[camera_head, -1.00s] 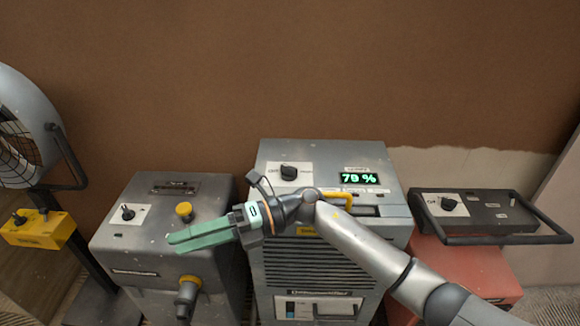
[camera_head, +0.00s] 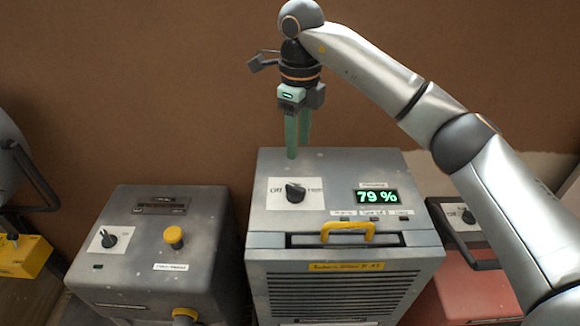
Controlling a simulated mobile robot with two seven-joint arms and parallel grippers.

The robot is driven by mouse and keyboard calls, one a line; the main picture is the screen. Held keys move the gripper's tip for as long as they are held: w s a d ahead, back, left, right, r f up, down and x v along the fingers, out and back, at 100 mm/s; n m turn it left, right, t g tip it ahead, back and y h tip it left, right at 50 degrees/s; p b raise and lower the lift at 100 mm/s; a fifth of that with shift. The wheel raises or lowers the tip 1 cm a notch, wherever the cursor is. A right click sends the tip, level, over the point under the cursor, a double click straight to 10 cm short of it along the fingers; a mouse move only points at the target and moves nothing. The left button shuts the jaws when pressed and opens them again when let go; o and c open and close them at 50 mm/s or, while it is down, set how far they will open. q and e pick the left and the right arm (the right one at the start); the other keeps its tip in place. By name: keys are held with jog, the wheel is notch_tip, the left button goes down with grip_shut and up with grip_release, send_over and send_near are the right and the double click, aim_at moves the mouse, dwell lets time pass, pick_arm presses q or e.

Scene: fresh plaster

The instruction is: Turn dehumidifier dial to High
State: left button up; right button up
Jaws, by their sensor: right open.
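The dehumidifier (camera_head: 345,240) is the grey box in the middle, with a green display (camera_head: 376,197) reading 79 %. Its black dial (camera_head: 295,192) sits on a white plate on the top panel, with "Off" marked at left and a label at right that is too small to read surely. My right gripper (camera_head: 297,150) points down above the back of the top panel, behind the dial and apart from it. My left gripper is not in view.
A yellow handle (camera_head: 347,231) stands up at the panel's front. A darker grey machine (camera_head: 150,250) with its own knob and a yellow button is at left. A red unit (camera_head: 465,285) with a dark control box is at right, partly behind my arm. A fan's yellow box (camera_head: 25,256) is far left.

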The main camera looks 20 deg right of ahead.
aim_at(297, 187)
notch_tip(297, 187, down, 12)
jog(key=shift+f+p, duration=0.15)
jog(key=shift+p, duration=0.25)
grip_shut()
dwell(0.4)
